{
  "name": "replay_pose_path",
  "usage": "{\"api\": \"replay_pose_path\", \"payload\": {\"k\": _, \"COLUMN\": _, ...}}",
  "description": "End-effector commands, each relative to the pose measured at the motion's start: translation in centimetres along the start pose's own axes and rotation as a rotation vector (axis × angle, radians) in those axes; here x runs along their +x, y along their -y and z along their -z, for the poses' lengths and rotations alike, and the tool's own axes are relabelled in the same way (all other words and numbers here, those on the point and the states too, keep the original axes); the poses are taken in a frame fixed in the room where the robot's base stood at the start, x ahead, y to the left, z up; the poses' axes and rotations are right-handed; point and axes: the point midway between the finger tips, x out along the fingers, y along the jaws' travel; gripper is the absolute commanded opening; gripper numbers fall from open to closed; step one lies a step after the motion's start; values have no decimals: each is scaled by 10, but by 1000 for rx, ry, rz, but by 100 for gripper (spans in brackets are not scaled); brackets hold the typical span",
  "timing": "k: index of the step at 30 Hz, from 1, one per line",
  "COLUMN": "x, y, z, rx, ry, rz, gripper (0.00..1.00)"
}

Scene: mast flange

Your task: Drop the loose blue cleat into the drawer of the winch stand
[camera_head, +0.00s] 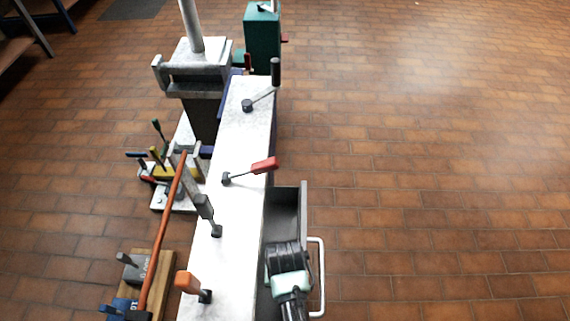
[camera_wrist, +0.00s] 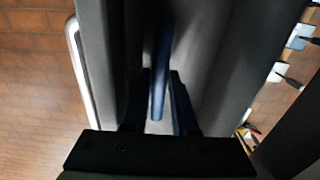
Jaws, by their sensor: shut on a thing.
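The winch stand (camera_head: 240,130) is a long white-topped body with several levers. Its grey drawer (camera_head: 303,205) is pulled out on the right side, with a pale bar handle (camera_head: 322,275). My gripper (camera_head: 287,258) is over the drawer and partly covers its near part. In the wrist view my gripper (camera_wrist: 160,108) is shut on the blue cleat (camera_wrist: 161,70), a narrow blue piece between the dark fingers. The drawer's grey walls show around the cleat there, with the handle (camera_wrist: 76,60) at left. The cleat is hidden in the head view.
The levers on the stand include a red-handled one (camera_head: 264,165) beside the drawer and an orange-handled one (camera_head: 187,283). A rack of coloured handles (camera_head: 160,170) and a wooden board (camera_head: 155,265) lie left. A green box (camera_head: 262,40) stands behind. The tiled floor right is clear.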

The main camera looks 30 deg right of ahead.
Motion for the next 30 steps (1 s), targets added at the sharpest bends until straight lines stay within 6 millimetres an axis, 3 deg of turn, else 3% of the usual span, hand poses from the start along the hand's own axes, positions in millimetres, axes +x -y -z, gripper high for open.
{"api": "replay_pose_path", "payload": {"k": 15, "x": 12, "y": 0, "z": 0, "rx": 0, "ry": 0, "rz": 0, "gripper": 0}}
{"api": "replay_pose_path", "payload": {"k": 16, "x": 12, "y": 0, "z": 0, "rx": 0, "ry": 0, "rz": 0, "gripper": 28}}
{"api": "replay_pose_path", "payload": {"k": 18, "x": 12, "y": 0, "z": 0, "rx": 0, "ry": 0, "rz": 0, "gripper": 39}}
{"api": "replay_pose_path", "payload": {"k": 30, "x": 3, "y": 0, "z": 0, "rx": 0, "ry": -2, "rz": 1, "gripper": 39}}
